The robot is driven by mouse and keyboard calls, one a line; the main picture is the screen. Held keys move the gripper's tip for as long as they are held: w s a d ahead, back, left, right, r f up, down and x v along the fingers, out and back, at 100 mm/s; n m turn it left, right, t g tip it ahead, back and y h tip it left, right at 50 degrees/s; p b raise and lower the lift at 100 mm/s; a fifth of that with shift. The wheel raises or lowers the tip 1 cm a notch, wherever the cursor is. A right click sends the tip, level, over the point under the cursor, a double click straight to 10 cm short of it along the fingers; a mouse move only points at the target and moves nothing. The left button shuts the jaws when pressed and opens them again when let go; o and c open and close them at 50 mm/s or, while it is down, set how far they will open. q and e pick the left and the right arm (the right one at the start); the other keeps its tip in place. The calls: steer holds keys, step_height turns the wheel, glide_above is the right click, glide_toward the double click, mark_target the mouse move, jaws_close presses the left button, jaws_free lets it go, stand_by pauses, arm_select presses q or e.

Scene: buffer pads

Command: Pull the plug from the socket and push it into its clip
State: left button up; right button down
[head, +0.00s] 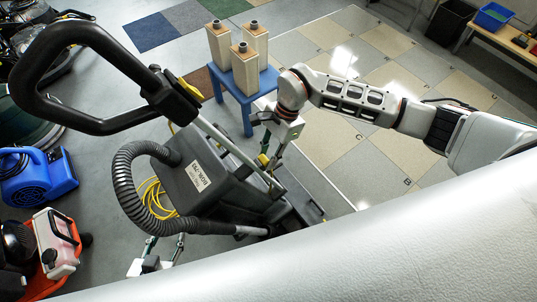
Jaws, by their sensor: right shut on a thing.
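A dark floor machine (190,190) with a black loop handle (95,35) and ribbed hose stands in the middle. A yellow cord (152,197) hangs in loops on its left side. My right gripper (268,160) points down beside the machine's right side, shut on a small yellow thing, probably the plug (264,158); the fingers cover most of it. A yellow part (190,87) sits on the handle stem; I cannot tell if it is the clip. I cannot make out the socket. My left gripper (165,247) is low at the machine's front, its fingers apart and empty.
A blue table (247,118) with pale blocks (246,70) stands just behind my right gripper. A blue blower (38,178) and a red-and-white machine (57,245) stand at left. Tiled floor (335,150) is open at right.

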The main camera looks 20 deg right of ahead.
steer(key=c, duration=1.6)
jaws_free()
steer(key=v, duration=1.2)
